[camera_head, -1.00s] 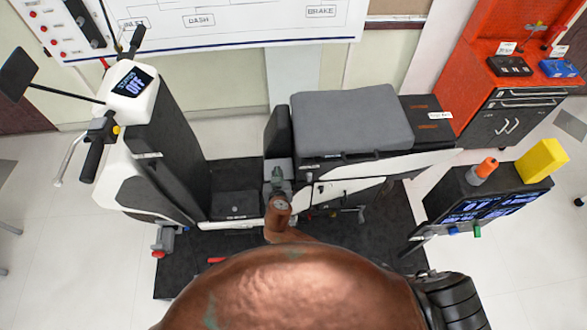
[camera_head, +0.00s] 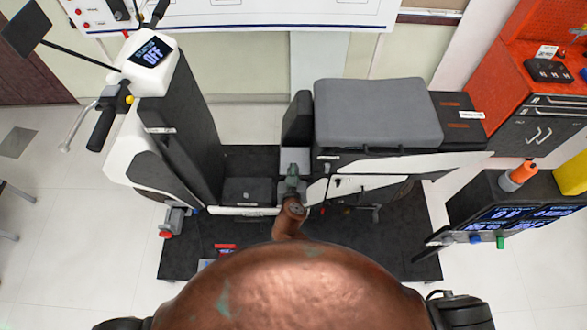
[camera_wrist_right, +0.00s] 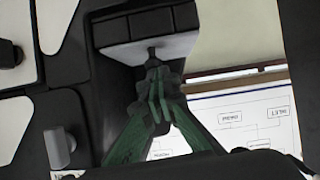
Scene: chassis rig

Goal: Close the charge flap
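The charge flap seems to be a light grey plate (camera_head: 295,155) between the scooter's footboard and seat, below a black upright pad. It also shows in the right wrist view as a pale plate (camera_wrist_right: 178,50) under a dark block. I cannot tell its exact angle. My right gripper (camera_head: 291,178), with green fingers, is at the plate's near edge. In the right wrist view its fingers (camera_wrist_right: 154,72) converge to shut tips at the plate, apparently touching it. I cannot tell whether anything small is between them. My left gripper is out of view.
The scooter's steering column (camera_head: 185,130) stands left and its grey seat (camera_head: 375,112) right, leaving a narrow gap. A dark console (camera_head: 490,205) with screens stands to the right. A red workbench (camera_head: 510,75) is behind it.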

